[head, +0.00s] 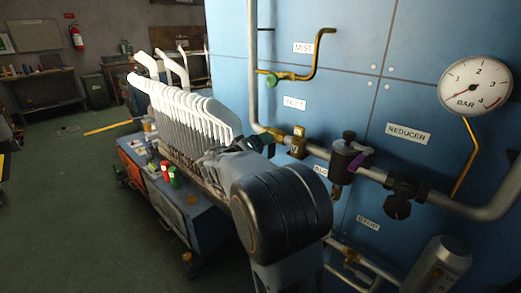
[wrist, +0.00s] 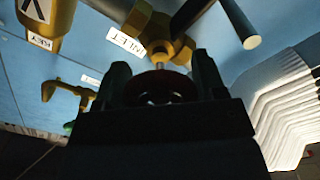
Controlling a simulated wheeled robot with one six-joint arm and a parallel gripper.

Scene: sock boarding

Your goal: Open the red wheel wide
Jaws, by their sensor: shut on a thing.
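The red wheel (wrist: 172,82) is dark in the wrist view, mounted on the stem of a brass valve (wrist: 155,22). My gripper (wrist: 160,76) has one finger on each side of the wheel and is shut on it. My palm hides the wheel's near part. In the head view, my arm hides the wheel, and my gripper (head: 262,140) shows only partly, beside the brass valve on the pipe. How far the wheel is turned cannot be told.
The blue panel (head: 350,90) carries pipes, a black reducer (head: 345,160), a pressure gauge (head: 475,85) and a small green wheel (head: 271,80). A cart (head: 190,215) with white sock boards (head: 185,115) stands close left of my arm. Open floor lies farther left.

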